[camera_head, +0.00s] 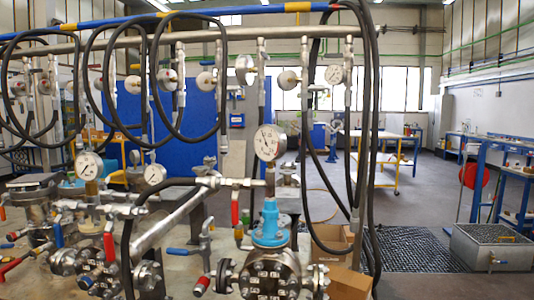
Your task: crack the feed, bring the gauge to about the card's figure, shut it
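A flanged vessel (270,272) with a bolted steel lid and a light blue neck (269,218) stands at the front centre. A round white-faced gauge (268,142) sits upright on a stem above it. Its dark needle and marks are too small to read surely. A red-handled valve (235,213) is on the pipe left of the stem. A blue lever (177,251) and another red handle (202,285) are lower left. I cannot tell which valve is the feed. I make out no card with a figure. Neither gripper shows.
More flanged vessels and gauges (89,166) (155,174) crowd the left. Black hoses (370,150) hang from the overhead pipe, some close right of the vessel. A cardboard box (349,283) stands right of the vessel. A metal tank (493,246) and open floor lie farther right.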

